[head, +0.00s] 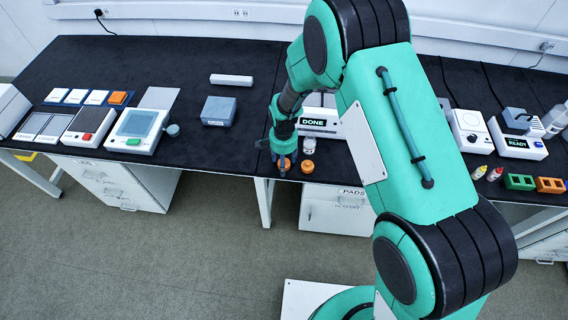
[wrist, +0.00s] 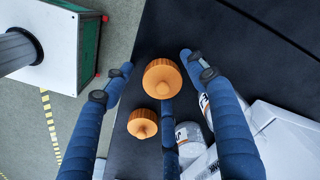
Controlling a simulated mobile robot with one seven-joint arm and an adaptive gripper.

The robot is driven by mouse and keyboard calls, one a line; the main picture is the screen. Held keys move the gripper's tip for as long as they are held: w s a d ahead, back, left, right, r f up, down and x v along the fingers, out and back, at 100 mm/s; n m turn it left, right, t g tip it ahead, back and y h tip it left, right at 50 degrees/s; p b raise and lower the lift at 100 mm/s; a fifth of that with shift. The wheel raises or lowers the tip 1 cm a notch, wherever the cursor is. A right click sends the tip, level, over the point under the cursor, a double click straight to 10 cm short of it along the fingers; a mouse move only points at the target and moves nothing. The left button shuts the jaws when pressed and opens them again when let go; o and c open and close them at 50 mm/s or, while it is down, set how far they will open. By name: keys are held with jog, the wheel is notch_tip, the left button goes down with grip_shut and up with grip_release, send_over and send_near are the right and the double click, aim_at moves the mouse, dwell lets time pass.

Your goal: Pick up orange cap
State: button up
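Two orange caps show in the wrist view. The larger-looking cap (wrist: 161,77), ribbed with a small knob, lies between my fingertips with a gap on both sides. The other cap (wrist: 143,124) is below it, left of the lower blue finger. In the head view, one orange cap (head: 308,167) sits near the bench's front edge, and another (head: 281,164) is partly hidden by my fingers. My gripper (head: 283,158) is low over that edge; in the wrist view my gripper (wrist: 157,62) is open, its blue fingers spread around the larger-looking cap.
A white-capped bottle (head: 305,147) stands just behind the caps, before the device reading DONE (head: 318,122). The black bench (head: 235,155) is clear to the left of my gripper. A grey-blue box (head: 218,111) stands farther left. The bench's front edge drops to the floor close by.

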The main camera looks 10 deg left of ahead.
jog(key=c, duration=0.6)
jog(key=shift+c, duration=0.2)
jog(key=shift+r, duration=0.1)
jog(key=shift+r, duration=0.5)
jog(key=shift+s+d+r+p, duration=0.1)
jog(key=shift+s+r+p, duration=0.15)
jog(key=shift+r, duration=0.4)
jog(key=shift+s+d+r+p, duration=0.15)
jog(key=shift+r+p, duration=0.1)
jog(key=shift+r, duration=0.35)
jog(key=s+d, duration=0.3)
jog(key=s, duration=0.4)
jog(key=s+d+r+p, duration=0.1)
jog(key=s+d, duration=0.2)
jog(key=s, duration=0.3)
jog(key=shift+s+r+p, duration=0.15)
jog(key=shift+s+p, duration=0.15)
jog(key=shift+s, duration=0.05)
jog(key=shift+d, duration=0.1)
